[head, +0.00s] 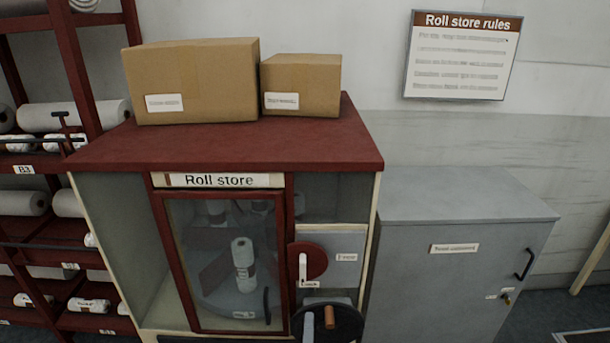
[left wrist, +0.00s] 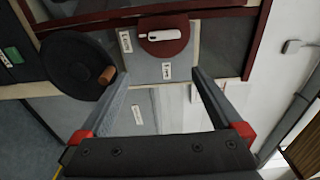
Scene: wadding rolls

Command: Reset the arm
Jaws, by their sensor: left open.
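My left gripper (left wrist: 160,74) is open and empty in the left wrist view, its two fingers spread in front of the roll store's panel. A red disc with a white lever (left wrist: 165,35) lies beyond the fingertips. A black wheel (left wrist: 78,66) with a wooden knob (left wrist: 107,75) is beside the left-hand finger. In the head view the red disc (head: 318,262) and the black wheel (head: 345,325) are right of the glass door. A grey piece at the bottom edge, over the wheel, may be a fingertip of mine. My right gripper is in neither view.
The red-topped roll store (head: 230,145) has a closed glass door, with a white roll (head: 243,262) inside. Two cardboard boxes (head: 190,80) stand on top. A grey cabinet (head: 455,265) stands at right, a roll rack (head: 75,60) at left.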

